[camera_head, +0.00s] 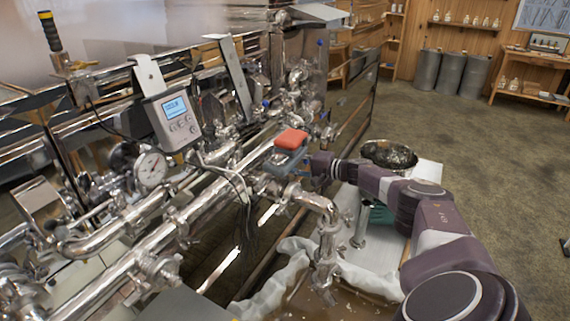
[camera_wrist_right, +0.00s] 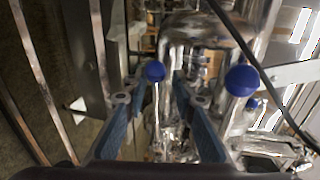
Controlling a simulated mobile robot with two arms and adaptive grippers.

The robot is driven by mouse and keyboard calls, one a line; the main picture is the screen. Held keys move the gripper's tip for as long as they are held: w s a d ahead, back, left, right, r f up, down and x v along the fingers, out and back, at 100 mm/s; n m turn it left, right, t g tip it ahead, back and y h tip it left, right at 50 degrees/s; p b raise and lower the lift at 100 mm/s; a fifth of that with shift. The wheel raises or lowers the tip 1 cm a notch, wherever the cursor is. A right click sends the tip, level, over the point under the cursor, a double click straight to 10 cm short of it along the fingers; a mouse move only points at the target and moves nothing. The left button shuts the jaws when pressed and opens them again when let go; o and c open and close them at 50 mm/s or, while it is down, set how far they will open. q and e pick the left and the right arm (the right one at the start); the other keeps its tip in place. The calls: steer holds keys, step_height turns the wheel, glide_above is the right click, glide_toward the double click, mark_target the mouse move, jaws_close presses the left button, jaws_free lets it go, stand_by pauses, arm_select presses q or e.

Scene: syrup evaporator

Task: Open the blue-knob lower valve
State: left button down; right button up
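In the right wrist view a blue round knob (camera_wrist_right: 155,71) on a thin silver lever shows between the fingers of my right gripper (camera_wrist_right: 156,97). The gripper is open, with blue pads on either side of the lever; whether either touches it I cannot tell. Which knob is the lower valve's cannot be told. In the head view my right arm reaches from the right to the pipes, its gripper (camera_head: 293,167) partly hidden among them. My left gripper is not in view.
Steel pipes (camera_head: 150,245), a gauge (camera_head: 151,168) and a display box (camera_head: 172,118) crowd the left. A dark bowl (camera_head: 388,154) stands behind my arm.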

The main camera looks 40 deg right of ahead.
steer(key=v, duration=1.2)
stand_by(0.6)
